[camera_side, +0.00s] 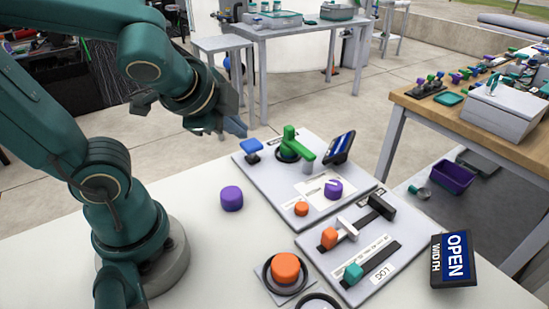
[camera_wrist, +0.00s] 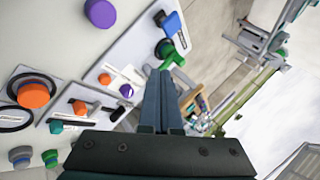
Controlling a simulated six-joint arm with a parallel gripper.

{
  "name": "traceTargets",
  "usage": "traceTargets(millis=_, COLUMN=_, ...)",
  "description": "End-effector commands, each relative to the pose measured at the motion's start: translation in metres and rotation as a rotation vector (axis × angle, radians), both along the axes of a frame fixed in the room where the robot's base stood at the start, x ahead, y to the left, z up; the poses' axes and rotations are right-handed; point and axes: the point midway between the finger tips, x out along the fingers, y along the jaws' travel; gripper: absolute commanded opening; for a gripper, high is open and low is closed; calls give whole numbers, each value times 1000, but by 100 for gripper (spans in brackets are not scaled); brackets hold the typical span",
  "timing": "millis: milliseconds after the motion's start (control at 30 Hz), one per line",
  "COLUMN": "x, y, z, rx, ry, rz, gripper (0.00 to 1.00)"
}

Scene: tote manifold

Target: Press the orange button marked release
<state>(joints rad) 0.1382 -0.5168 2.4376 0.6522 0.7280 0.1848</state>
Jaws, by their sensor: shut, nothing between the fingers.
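A large orange button (camera_side: 286,268) sits on a dark-edged base at the front of the white table. It also shows at the left of the wrist view (camera_wrist: 34,94). A smaller orange button (camera_side: 301,209) sits on the rear grey panel near a purple knob (camera_side: 334,189); it also shows in the wrist view (camera_wrist: 104,79). I cannot read a release mark on either. My gripper (camera_side: 237,128) is shut and empty, raised above and behind the table, near the blue knob (camera_side: 251,147) and apart from both buttons. Its shut fingers also show in the wrist view (camera_wrist: 161,78).
The rear panel also holds a green lever (camera_side: 291,148) and a tilted dark screen (camera_side: 339,148). The front panel (camera_side: 312,241) has sliders with orange, white and teal handles. A purple cylinder (camera_side: 232,198) stands left of the panels. An OPEN WIDTH sign (camera_side: 453,260) stands at right.

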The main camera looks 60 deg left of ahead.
Motion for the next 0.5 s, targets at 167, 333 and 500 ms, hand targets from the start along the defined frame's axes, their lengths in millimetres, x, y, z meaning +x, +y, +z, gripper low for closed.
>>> traceTargets(millis=167, x=-30, y=-24, z=4, rx=-393, ry=-59, rz=328, gripper=0)
traceTargets(millis=333, x=-43, y=-55, z=3, rx=-629, ry=-27, rz=463, gripper=0)
traceTargets(millis=500, x=-49, y=-67, z=1, rx=-709, ry=12, rz=516, gripper=0)
